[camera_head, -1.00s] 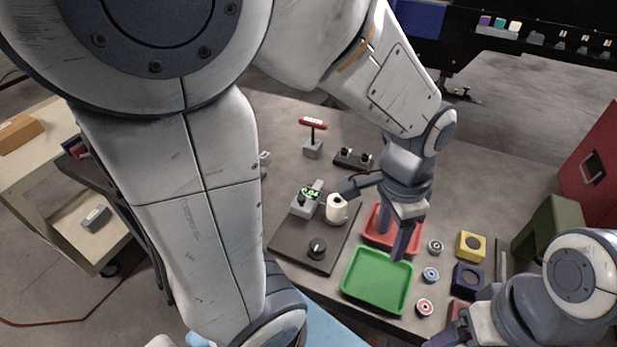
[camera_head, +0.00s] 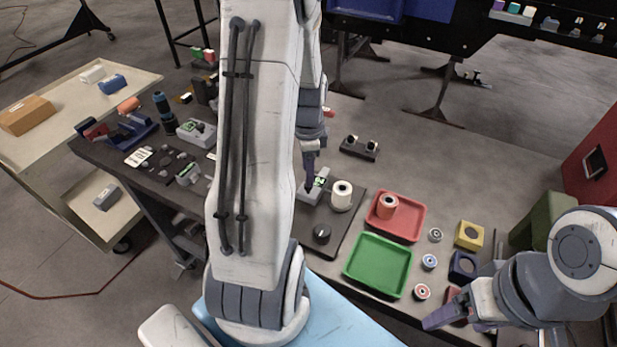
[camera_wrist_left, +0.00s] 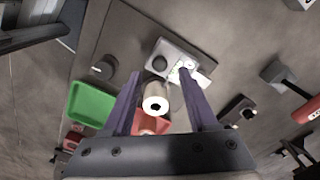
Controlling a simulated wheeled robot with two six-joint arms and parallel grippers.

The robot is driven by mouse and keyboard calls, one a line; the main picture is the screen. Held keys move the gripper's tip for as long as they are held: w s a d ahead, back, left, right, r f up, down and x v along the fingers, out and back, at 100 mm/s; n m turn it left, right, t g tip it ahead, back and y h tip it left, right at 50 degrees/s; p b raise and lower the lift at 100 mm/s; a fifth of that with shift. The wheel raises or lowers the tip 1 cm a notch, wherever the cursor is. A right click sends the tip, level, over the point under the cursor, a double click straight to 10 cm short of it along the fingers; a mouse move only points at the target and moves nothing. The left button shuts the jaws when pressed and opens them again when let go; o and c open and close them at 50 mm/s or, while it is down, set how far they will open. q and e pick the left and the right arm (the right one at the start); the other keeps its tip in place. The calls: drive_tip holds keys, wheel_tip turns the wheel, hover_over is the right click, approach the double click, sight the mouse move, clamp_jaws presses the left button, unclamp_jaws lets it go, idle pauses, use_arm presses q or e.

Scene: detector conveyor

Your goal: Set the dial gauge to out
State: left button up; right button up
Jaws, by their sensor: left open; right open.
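In the wrist view the left gripper's two purple fingers (camera_wrist_left: 160,74) are apart with nothing held, one tip overlapping the display. My right gripper (camera_head: 445,316) is open at the lower right, far from the gauge.
A white cylinder (camera_head: 342,197) stands right beside the gauge, and a black knob (camera_head: 321,234) is in front. A red tray (camera_head: 412,223) holds a salmon cylinder (camera_head: 386,205). A green tray (camera_head: 377,266) is empty. A black two-post block (camera_head: 359,148) stands behind.

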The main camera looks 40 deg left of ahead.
sight(320, 180)
use_arm(q)
drive_tip(key=shift+f+p, duration=0.3)
drive_tip(key=shift+f, duration=1.8)
clamp_jaws()
